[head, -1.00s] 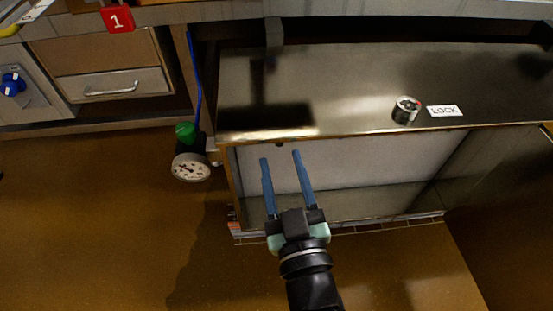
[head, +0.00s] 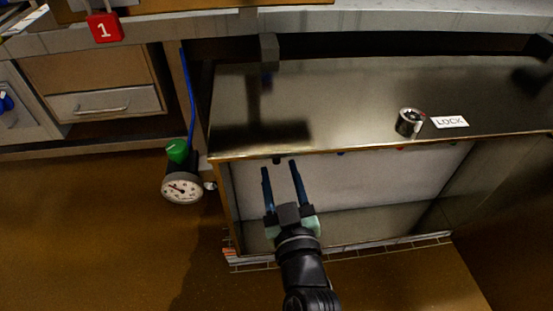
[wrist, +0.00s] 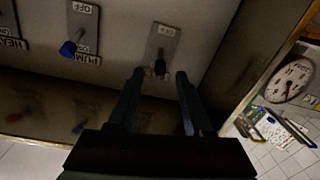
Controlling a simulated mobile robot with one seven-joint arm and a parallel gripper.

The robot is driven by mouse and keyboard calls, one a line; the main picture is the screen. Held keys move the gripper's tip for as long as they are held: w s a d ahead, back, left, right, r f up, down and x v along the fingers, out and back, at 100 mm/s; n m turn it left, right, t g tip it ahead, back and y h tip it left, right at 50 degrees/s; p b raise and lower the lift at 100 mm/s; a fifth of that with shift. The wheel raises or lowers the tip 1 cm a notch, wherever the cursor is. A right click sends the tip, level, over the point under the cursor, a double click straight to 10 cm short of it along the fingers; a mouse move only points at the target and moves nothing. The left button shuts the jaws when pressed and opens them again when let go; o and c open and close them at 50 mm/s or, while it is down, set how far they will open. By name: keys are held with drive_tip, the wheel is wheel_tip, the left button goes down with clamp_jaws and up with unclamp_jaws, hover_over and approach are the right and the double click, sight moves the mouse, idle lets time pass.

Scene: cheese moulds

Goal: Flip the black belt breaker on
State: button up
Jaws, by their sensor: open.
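The black belt breaker (wrist: 160,68) is a small black lever on a grey plate marked OFF at its top, in the wrist view. Its lower label is hidden or too dark to read. My gripper (wrist: 160,76) is open, with one finger on each side of the black lever in the picture; I cannot tell whether either touches it. In the head view my gripper (head: 279,166) points up at the cabinet's front edge, at the left end of the opening.
A blue lever (wrist: 68,48) on the PUMP plate is left of the black one, with a HEAT plate (wrist: 12,43) further left. A pressure gauge (head: 182,190) with a green cap hangs left of the cabinet (head: 340,95). A LOCK label (head: 449,122) lies on top.

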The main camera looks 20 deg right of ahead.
sight(278, 164)
drive_tip(key=shift+x, duration=2.05)
clamp_jaws()
